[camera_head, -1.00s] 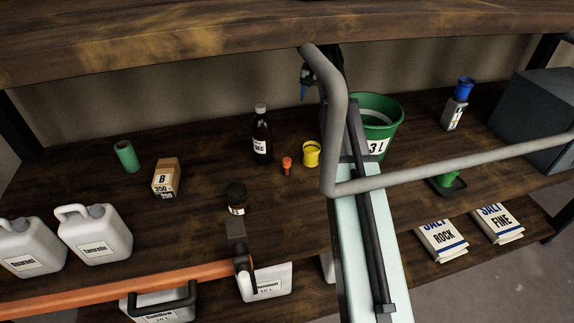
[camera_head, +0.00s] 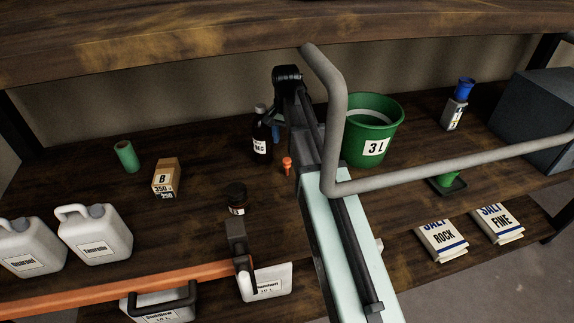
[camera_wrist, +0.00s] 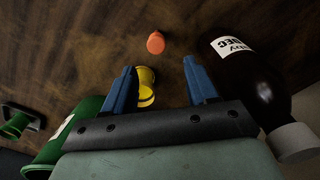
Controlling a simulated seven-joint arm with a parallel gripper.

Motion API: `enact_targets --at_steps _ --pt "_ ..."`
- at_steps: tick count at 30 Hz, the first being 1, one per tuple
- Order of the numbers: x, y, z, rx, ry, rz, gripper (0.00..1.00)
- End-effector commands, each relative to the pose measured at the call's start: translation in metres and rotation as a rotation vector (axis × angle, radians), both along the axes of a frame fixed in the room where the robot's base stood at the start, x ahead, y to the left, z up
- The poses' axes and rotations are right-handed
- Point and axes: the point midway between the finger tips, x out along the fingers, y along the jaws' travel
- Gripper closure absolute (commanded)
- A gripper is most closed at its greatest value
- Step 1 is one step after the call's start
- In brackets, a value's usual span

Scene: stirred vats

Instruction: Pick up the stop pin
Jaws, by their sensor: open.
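The stop pin appears to be the small orange piece (camera_head: 287,163) standing on the shelf board, right of the dark brown bottle (camera_head: 262,138). In the wrist view the orange piece (camera_wrist: 156,42) lies just beyond and between my blue fingertips. My gripper (camera_wrist: 159,68) is open, with nothing between the fingertips touching the pin. In the head view only a bit of blue finger (camera_head: 276,132) shows beside the bottle; my arm hides the rest.
A yellow cup (camera_wrist: 146,92) sits by my left finger, and the brown bottle (camera_wrist: 245,70) is close to the right one. A green 3 L bucket (camera_head: 374,140) stands right of my arm. A small dark jar (camera_head: 236,196) stands in front. A grey rail (camera_head: 335,120) crosses the foreground.

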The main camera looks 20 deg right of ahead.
Motion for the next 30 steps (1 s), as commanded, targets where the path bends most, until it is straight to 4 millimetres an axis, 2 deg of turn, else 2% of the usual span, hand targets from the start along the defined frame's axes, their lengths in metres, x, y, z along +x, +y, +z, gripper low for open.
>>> enact_targets --at_steps 1,10,15,23,30 --pt "-0.001 0.0 -0.009 0.0 0.002 0.0 0.43" --pt "-0.001 0.0 -0.051 0.0 0.002 0.0 0.43" --pt "-0.001 0.0 -0.064 0.0 0.0 0.0 0.43" --pt "-0.002 0.0 -0.071 0.001 0.001 0.0 0.43" --pt "-0.007 -0.001 -0.095 0.0 0.002 0.0 0.43"
